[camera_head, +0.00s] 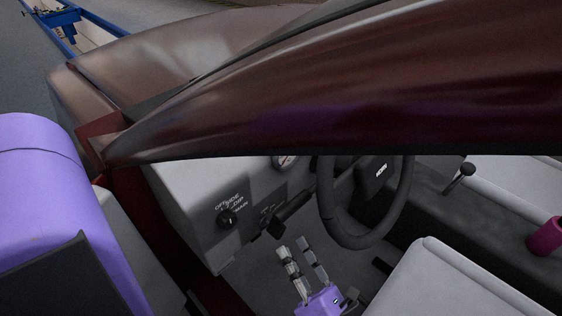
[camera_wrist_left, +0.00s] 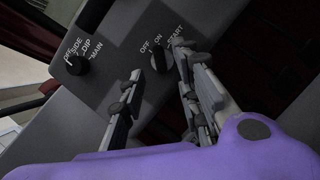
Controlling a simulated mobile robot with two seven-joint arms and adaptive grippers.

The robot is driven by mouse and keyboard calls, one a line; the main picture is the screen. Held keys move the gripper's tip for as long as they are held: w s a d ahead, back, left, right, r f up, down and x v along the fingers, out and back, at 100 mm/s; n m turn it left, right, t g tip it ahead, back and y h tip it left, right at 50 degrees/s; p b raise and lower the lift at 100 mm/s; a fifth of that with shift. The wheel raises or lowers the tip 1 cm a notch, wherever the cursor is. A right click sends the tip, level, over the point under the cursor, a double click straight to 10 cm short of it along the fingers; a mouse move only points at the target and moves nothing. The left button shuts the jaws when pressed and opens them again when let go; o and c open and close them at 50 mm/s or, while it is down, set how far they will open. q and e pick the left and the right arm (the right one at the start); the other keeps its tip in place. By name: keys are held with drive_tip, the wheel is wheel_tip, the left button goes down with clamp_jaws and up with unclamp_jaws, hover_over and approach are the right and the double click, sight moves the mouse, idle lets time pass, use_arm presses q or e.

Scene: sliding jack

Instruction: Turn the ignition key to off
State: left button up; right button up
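The ignition switch is on the grey dashboard, marked OFF, ON and START. Its dark key knob (camera_wrist_left: 158,57) shows in the left wrist view below the lettering, its long shape running roughly toward ON; its exact setting is hard to tell. My left gripper (camera_wrist_left: 160,68) is open, with one finger on each side of the knob; I cannot tell whether they touch it. In the head view my left gripper (camera_head: 293,245) is below the dashboard's dark stalk, fingers pointing up and spread apart. My right gripper is not in view.
A light knob (camera_head: 228,217) marked SIDE, DIP and MAIN is left of the ignition. The steering wheel (camera_head: 368,205) is to the right. The dark red car frame (camera_head: 340,85) crosses above the cabin opening. A grey seat (camera_head: 455,280) is at lower right.

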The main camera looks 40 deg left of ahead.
sight(281, 237)
use_arm(q)
drive_tip(key=x, duration=0.5)
drive_tip(key=shift+w+a+p, duration=0.1)
drive_tip(key=shift+a+p, duration=0.25)
drive_tip(key=shift+a, duration=0.05)
clamp_jaws()
